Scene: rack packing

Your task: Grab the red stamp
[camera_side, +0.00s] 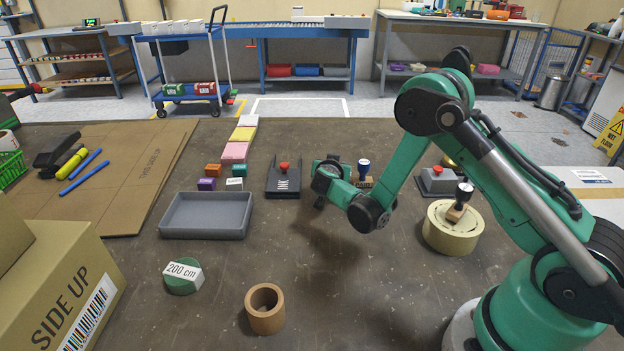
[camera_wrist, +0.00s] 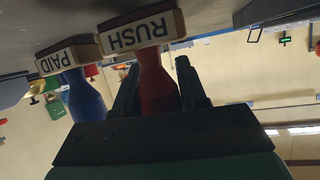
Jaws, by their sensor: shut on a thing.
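The red stamp (camera_wrist: 156,85) shows in the wrist view, which is upside down. It has a red handle and a wooden block labelled RUSH. My gripper (camera_wrist: 158,88) is shut on its handle, one dark finger on each side. A blue-handled stamp (camera_wrist: 86,92) labelled PAID stands close beside it. In the side view my gripper (camera_side: 326,176) is low over the table, left of the blue stamp (camera_side: 363,169), and the red stamp is hidden there. I cannot tell whether its block touches the table.
A grey tray (camera_side: 205,232) lies further left. A tape roll (camera_side: 451,233) bears a black-handled stamp (camera_side: 461,197) at right. A brown ring (camera_side: 265,312) stands in front; the middle table is clear.

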